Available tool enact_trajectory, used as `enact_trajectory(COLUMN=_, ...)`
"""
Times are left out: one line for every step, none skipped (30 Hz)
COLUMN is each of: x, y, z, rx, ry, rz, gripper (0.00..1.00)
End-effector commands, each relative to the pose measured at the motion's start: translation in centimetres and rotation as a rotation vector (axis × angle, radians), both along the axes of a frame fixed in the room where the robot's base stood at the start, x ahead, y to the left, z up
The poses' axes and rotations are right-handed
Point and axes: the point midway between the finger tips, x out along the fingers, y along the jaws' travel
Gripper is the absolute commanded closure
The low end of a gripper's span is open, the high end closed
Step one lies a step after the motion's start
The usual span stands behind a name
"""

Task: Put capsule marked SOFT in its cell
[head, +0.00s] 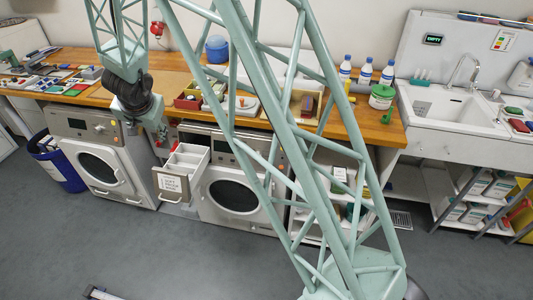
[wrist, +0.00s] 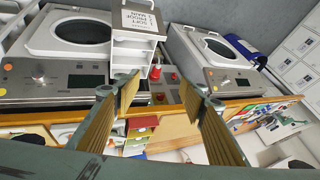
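A pulled-out drawer (head: 172,184) with white compartments shows in the head view, beside the right-hand washing machine. Its front label (wrist: 139,20) reads SOFT, PROOF and MAIN on numbered lines in the wrist view. My gripper (wrist: 160,88) is open, its two fingers spread apart and nothing visibly held between them. In the head view, my gripper (head: 158,132) is above and left of the drawer. A small red round piece (wrist: 155,72) shows between the fingertips, beyond them; I cannot tell whether it is a capsule. No capsule marked SOFT can be made out.
Two washing machines (head: 96,165) (head: 233,190) stand under a wooden worktop (head: 380,128). The worktop bears a red bin (head: 187,102), bottles (head: 365,70), a green-lidded tub (head: 381,98) and small coloured items. A sink (head: 450,108) is at right.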

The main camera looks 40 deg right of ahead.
Motion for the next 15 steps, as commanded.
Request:
enact_trajectory(x=-0.3, y=0.2, z=1.3, rx=0.009, ry=-0.008, rz=0.017, gripper=0.62)
enact_trajectory(x=-0.5, y=0.4, z=2.0, rx=0.013, ry=-0.011, rz=0.027, gripper=0.62)
enact_trajectory(x=-0.8, y=0.6, z=2.8, rx=0.020, ry=-0.014, rz=0.043, gripper=0.62)
enact_trajectory(x=-1.1, y=0.7, z=3.4, rx=0.025, ry=-0.016, rz=0.053, gripper=0.62)
enact_trajectory(x=-1.3, y=0.9, z=4.0, rx=0.029, ry=-0.019, rz=0.064, gripper=0.62)
enact_trajectory(x=-1.7, y=1.1, z=4.9, rx=0.034, ry=-0.022, rz=0.079, gripper=0.62)
enact_trajectory(x=-1.9, y=1.3, z=5.5, rx=0.038, ry=-0.025, rz=0.090, gripper=0.62)
enact_trajectory(x=-2.2, y=1.4, z=6.1, rx=0.041, ry=-0.026, rz=0.102, gripper=0.62)
enact_trajectory(x=-2.7, y=1.6, z=6.9, rx=0.046, ry=-0.029, rz=0.116, gripper=0.62)
enact_trajectory(x=-3.0, y=1.7, z=7.5, rx=0.049, ry=-0.030, rz=0.127, gripper=0.62)
enact_trajectory(x=-3.3, y=1.8, z=8.1, rx=0.053, ry=-0.032, rz=0.138, gripper=0.62)
enact_trajectory(x=-3.8, y=2.0, z=8.9, rx=0.056, ry=-0.035, rz=0.152, gripper=0.62)
enact_trajectory(x=-4.2, y=2.1, z=9.4, rx=0.059, ry=-0.035, rz=0.162, gripper=0.62)
enact_trajectory(x=-4.5, y=2.2, z=10.0, rx=0.063, ry=-0.037, rz=0.173, gripper=0.62)
enact_trajectory(x=-5.0, y=2.3, z=10.7, rx=0.065, ry=-0.039, rz=0.187, gripper=0.62)
